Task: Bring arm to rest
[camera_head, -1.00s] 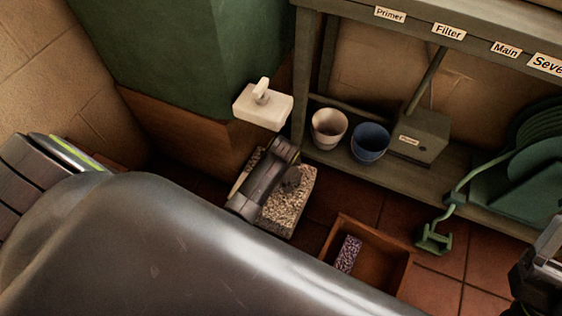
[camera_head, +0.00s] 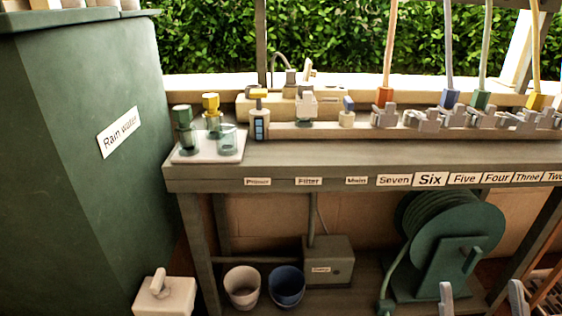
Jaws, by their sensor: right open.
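My right gripper (camera_head: 481,288) shows at the bottom right edge of the head view. Only its two grey fingertips show, upright and well apart with nothing between them. They appear in front of the lower part of the green hose reel (camera_head: 433,240); I cannot tell how far apart the gripper and reel are. The rest of my right arm is below the picture. My left gripper and left arm are out of view.
A grey bench (camera_head: 215,178) with labels on its front edge carries valves and coloured tubes. A white tray (camera_head: 190,157) holds small bottles at its left end. A white cup (camera_head: 241,290) and blue cup (camera_head: 286,288) stand below. A green tank (camera_head: 80,200) fills the left.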

